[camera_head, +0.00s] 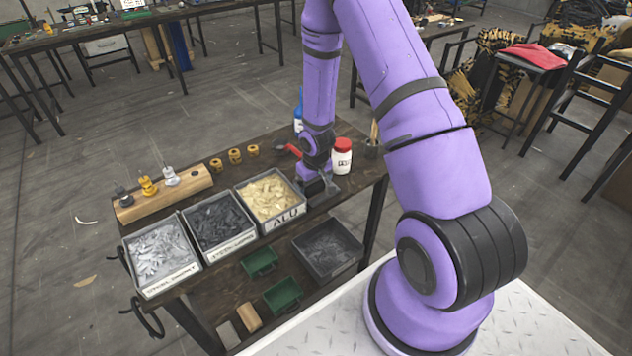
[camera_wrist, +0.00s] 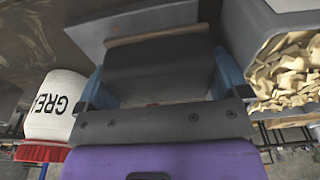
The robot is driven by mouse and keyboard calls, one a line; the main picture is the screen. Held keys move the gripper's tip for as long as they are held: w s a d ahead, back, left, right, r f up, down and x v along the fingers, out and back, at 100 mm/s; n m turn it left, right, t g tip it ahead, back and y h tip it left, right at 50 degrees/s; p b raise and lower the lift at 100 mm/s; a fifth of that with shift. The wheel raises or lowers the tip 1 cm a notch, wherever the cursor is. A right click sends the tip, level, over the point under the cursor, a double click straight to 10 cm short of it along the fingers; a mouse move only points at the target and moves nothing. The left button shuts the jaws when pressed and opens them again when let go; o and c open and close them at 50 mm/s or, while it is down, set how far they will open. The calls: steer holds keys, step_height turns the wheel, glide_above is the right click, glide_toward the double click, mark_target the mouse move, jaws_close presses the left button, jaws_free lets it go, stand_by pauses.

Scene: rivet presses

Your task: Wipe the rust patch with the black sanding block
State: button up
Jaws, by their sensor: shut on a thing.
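My gripper (camera_wrist: 160,78) is shut on the black sanding block (camera_wrist: 158,68), with a blue finger on each side of it in the wrist view. A thin tan edge runs along the block's far side. A grey plate (camera_wrist: 118,28) lies just beyond that edge; I cannot tell whether the block touches it. In the head view my gripper (camera_head: 316,186) is low over the workbench (camera_head: 215,172), right of the bin of tan pieces, and the block is hard to make out. I see no rust patch in either view; it may be hidden behind the block or gripper.
Bins of tan (camera_head: 268,196), dark (camera_head: 217,222) and silver pieces (camera_head: 160,252) stand left of my gripper. A white jar with a red lid (camera_head: 342,156) stands close behind it on the right. A wooden holder (camera_head: 185,187) and brass rings (camera_head: 235,156) are at the back left.

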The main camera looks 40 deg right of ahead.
steer(key=shift+s+a, duration=0.2)
steer(key=shift+a, duration=1.3)
steer(key=shift+d, duration=0.1)
steer(key=shift+w+d+f, duration=0.1)
steer(key=shift+d, duration=0.95)
steer(key=shift+w+d, duration=0.15)
steer(key=shift+d, duration=2.05)
steer(key=shift+r, duration=0.2)
steer(key=shift+r, duration=3)
steer(key=shift+r, duration=1.5)
